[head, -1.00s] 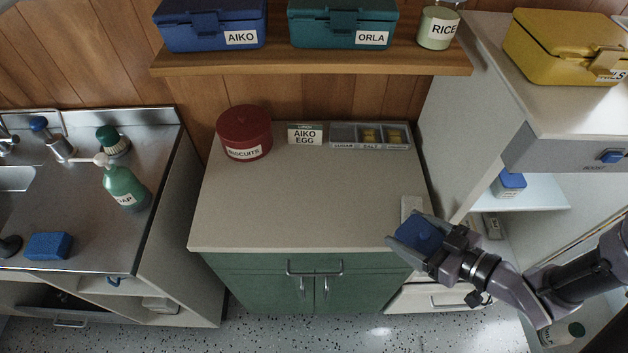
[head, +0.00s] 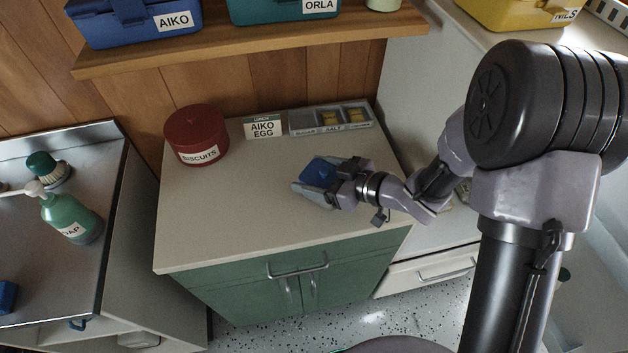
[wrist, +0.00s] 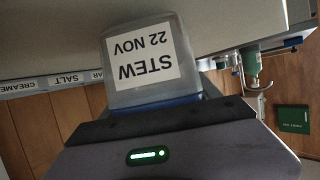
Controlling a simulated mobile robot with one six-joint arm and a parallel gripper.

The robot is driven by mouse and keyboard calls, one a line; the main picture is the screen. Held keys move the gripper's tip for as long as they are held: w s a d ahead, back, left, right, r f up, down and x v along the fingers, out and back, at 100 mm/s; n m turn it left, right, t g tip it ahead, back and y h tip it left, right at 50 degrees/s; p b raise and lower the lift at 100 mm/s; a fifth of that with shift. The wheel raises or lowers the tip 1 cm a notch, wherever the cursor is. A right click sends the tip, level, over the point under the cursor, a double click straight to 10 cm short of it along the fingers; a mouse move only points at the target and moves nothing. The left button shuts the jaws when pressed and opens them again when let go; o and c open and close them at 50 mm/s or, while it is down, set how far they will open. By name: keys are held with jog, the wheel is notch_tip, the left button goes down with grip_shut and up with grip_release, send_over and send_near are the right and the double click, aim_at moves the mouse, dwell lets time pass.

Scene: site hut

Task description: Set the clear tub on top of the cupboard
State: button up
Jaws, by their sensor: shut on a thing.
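The clear tub (wrist: 145,62) has a blue lid and a white label, STEW 22 NOV, seen upside down in the wrist view. In the head view mostly its blue lid (head: 318,172) shows. My gripper (head: 325,185) is shut on the tub, over the right part of the cupboard's cream top (head: 235,205). The cupboard has green doors (head: 270,285) with metal handles. The tub's underside is hidden, so I cannot tell whether it touches the top.
A red biscuits tin (head: 196,135), a lunch box labelled AIKO EGG (head: 262,127) and a divided condiment tray (head: 330,119) stand along the cupboard's back. A wooden shelf (head: 250,48) overhangs behind. The top's left and front are clear. A soap bottle (head: 70,215) stands on the left counter.

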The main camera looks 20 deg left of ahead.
jog(key=shift+f, duration=0.5)
jog(key=o, duration=1.6)
jog(key=shift+d+r+p, duration=0.15)
jog(key=shift+r+p, duration=0.15)
jog(key=shift+p, duration=0.05)
jog(key=shift+p+v, duration=2.25)
jog(key=shift+v, duration=3.55)
jog(key=shift+d+f, duration=0.1)
jog(key=shift+f, duration=0.05)
